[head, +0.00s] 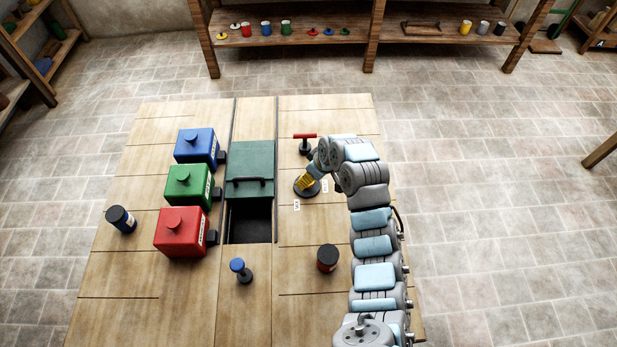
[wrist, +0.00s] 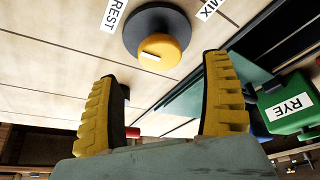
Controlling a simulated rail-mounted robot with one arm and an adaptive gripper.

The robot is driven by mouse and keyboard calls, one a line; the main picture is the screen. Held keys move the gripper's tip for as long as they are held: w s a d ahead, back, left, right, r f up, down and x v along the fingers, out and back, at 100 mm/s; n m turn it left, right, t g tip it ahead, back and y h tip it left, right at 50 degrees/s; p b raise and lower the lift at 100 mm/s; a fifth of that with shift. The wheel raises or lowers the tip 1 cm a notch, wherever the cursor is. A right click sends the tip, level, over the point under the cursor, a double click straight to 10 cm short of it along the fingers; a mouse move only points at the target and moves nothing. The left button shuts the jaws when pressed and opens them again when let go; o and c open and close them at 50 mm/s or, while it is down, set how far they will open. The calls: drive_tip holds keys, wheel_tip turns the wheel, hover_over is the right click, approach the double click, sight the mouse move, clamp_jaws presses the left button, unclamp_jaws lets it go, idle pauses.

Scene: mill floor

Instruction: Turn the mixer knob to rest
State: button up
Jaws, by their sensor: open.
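The mixer knob is a yellow knob (wrist: 165,48) on a round black base (wrist: 133,32), in the upper middle of the wrist view. A short white mark lies on the left part of its top. A REST label (wrist: 113,14) is at the upper left of the base, and a MIX label (wrist: 209,8) at the upper right. My gripper (wrist: 162,70) is open, its two yellow fingers on either side below the knob, apart from it in that view. In the head view my gripper (head: 309,184) is over the knob's black base (head: 299,192) and partly hides it.
A red-handled lever (head: 305,136) stands just behind the knob. A green lid (head: 250,168) adjoins a dark open bin (head: 250,222). Blue (head: 195,147), green (head: 187,185) and red (head: 181,235) boxes stand left. A dark canister (head: 327,258) and a blue-topped knob (head: 239,268) are nearer.

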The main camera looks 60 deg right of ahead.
drive_tip(key=v, duration=0.7)
drive_tip(key=shift+a+r, duration=0.1)
idle(0.5)
